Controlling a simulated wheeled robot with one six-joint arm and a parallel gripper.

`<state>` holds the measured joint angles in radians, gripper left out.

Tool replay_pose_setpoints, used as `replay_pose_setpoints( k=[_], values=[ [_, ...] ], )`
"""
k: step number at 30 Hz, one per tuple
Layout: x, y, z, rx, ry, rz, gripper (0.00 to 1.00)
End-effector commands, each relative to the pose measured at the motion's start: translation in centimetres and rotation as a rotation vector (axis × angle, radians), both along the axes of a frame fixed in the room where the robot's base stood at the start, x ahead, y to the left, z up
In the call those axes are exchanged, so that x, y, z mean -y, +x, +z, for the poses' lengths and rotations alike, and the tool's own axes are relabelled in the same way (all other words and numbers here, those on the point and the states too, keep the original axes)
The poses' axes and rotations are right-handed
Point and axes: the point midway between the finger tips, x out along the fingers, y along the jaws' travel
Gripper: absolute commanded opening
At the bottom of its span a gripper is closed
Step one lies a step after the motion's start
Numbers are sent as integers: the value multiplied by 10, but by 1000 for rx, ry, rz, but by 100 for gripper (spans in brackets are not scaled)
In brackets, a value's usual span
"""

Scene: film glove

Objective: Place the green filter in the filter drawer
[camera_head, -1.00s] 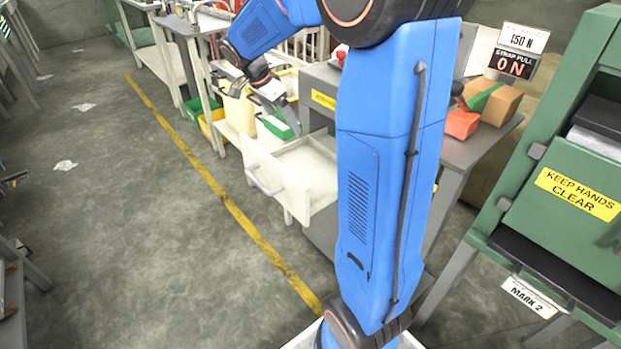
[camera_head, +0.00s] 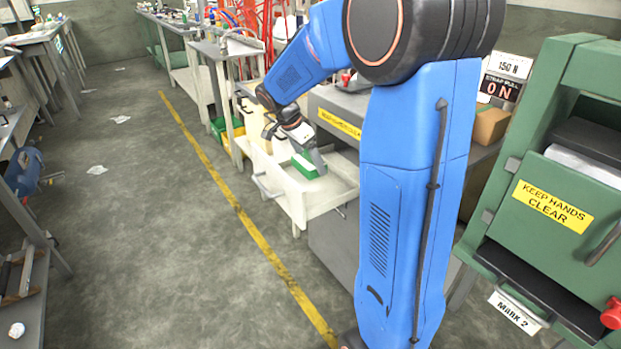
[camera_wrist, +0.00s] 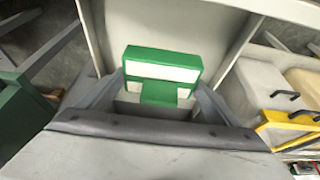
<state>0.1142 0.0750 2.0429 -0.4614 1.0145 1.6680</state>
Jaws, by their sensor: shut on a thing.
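The green filter (camera_head: 307,165), a green block with white panels, is held between the fingers of my gripper (camera_head: 312,160). In the wrist view the filter (camera_wrist: 162,62) sits between the two grey fingers of my gripper (camera_wrist: 160,86). The filter drawer (camera_head: 278,190) is pale, pulled open from the grey cabinet, with a handle on its front. The filter is over or inside the open drawer. Pale drawer walls (camera_wrist: 235,50) show around it in the wrist view. I cannot tell whether the filter touches the drawer floor.
The grey cabinet (camera_head: 338,225) has a yellow warning label. A green machine (camera_head: 545,165) stands at the right. Green and yellow bins (camera_head: 229,135) are beyond the drawer; a yellow bin also shows in the wrist view (camera_wrist: 285,125). The floor left of the yellow line (camera_head: 238,210) is mostly clear.

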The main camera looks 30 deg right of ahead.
Motion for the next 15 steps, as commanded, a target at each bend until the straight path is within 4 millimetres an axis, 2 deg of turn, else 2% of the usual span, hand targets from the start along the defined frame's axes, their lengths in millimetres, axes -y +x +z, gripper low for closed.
replay_pose_setpoints(
  k=[3, 10, 15],
  values=[
    [0, 0, -15, -2, -1, 1, 61],
    [0, 0, -30, 0, 0, 0, 61],
    [0, 0, -51, -2, 0, 1, 61]
  ],
)
